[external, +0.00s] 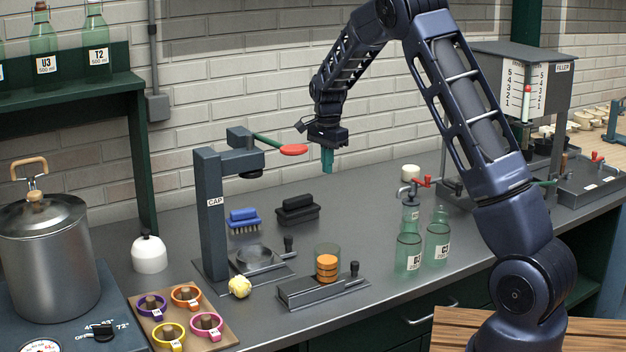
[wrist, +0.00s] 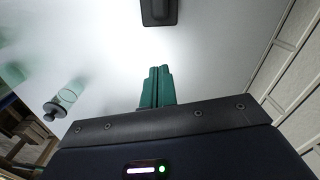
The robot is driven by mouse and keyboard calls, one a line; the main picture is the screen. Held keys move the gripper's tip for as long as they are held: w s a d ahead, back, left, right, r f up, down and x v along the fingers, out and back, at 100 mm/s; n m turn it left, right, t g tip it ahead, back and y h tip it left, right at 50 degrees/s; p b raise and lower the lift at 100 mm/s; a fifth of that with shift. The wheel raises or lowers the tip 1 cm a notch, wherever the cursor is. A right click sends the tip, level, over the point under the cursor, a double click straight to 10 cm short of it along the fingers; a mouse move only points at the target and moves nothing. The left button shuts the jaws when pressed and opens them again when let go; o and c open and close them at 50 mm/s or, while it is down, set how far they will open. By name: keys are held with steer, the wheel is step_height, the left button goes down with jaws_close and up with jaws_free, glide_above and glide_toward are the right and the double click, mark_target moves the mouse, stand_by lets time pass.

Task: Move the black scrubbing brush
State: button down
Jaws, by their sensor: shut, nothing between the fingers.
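The black scrubbing brush (external: 297,209) lies on the grey counter near the brick wall, just right of a blue brush. Part of a dark block-shaped thing, likely the black brush (wrist: 158,12), shows at the top edge of the wrist view. My gripper (external: 327,168) has green fingers and hangs above the counter, to the right of the black brush and higher than it. In the wrist view my gripper's fingers (wrist: 157,72) are together with nothing between them.
The blue brush (external: 243,219) stands left of the black one. A CAP press (external: 211,215) with a red-ended lever (external: 293,150) rises at the left. Green bottles (external: 408,250) stand at the right front. An orange-filled glass (external: 327,264) sits in front. The counter below my gripper is clear.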

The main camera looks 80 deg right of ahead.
mark_target(304, 209)
steer(key=a+n, duration=1.2)
steer(key=n, duration=0.5)
steer(key=f, duration=1)
steer(key=shift+s+d, duration=0.2)
steer(key=shift+s, duration=0.2)
steer(key=shift+w+d+f, duration=0.1)
steer(key=shift+w+d, duration=0.35)
steer(key=shift+w, duration=0.2)
steer(key=shift+w+d, duration=0.45)
steer(key=shift+w, duration=0.15)
steer(key=shift+w+d, duration=0.3)
steer(key=shift+w, duration=0.1)
steer(key=shift+w+d, duration=0.65)
steer(key=shift+w, duration=0.35)
